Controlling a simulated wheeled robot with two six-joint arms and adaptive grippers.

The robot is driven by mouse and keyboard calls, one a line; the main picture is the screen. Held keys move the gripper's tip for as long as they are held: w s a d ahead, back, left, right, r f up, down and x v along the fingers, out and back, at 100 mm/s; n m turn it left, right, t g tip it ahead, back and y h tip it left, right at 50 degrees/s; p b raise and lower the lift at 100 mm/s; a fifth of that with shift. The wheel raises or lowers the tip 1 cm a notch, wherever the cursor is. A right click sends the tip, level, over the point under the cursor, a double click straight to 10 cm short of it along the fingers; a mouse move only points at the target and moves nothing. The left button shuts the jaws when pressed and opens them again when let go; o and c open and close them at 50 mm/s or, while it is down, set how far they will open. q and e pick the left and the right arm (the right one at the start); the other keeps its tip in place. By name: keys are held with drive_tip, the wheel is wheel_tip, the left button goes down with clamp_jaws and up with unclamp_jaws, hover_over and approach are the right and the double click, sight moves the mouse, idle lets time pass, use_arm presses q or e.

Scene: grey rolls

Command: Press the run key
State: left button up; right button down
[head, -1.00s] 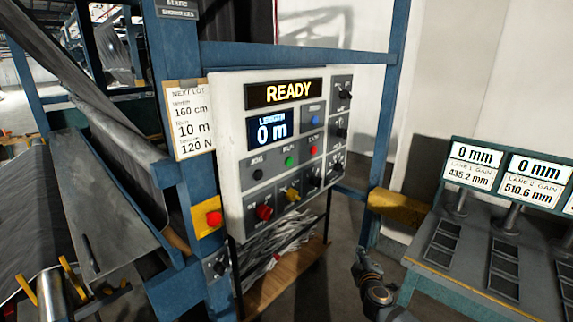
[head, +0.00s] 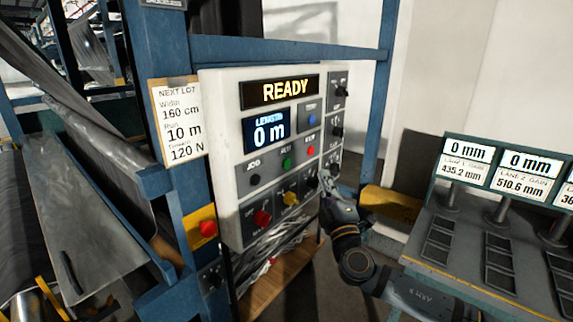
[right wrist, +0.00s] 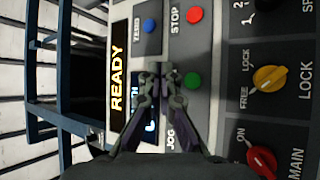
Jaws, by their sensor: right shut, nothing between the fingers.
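My right gripper (head: 326,174) is shut and empty, in front of the panel's lower right part in the head view. In the right wrist view its fingertips (right wrist: 160,72) appear beside the green button (right wrist: 192,80), close to it in the picture. I cannot tell the gap between the fingertips and the panel. The display reads READY and the length reads 0 m. My left gripper is not in view.
Nearby on the panel are a blue zero button (right wrist: 149,26), a yellow lock knob (right wrist: 269,79) and a red main switch (right wrist: 262,160). A red button on a yellow box (head: 208,228) sits at the lower left. A grey console (head: 470,240) stands at right.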

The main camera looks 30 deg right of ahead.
sight(287, 164)
drive_tip(key=shift+f, duration=0.1)
drive_tip(key=w+a, duration=0.3)
drive_tip(key=w, duration=0.5)
drive_tip(key=shift+a, duration=0.2)
idle(1.1)
drive_tip(key=shift+w, duration=0.15)
drive_tip(key=shift+w+a, duration=0.15)
drive_tip(key=shift+w, duration=0.2)
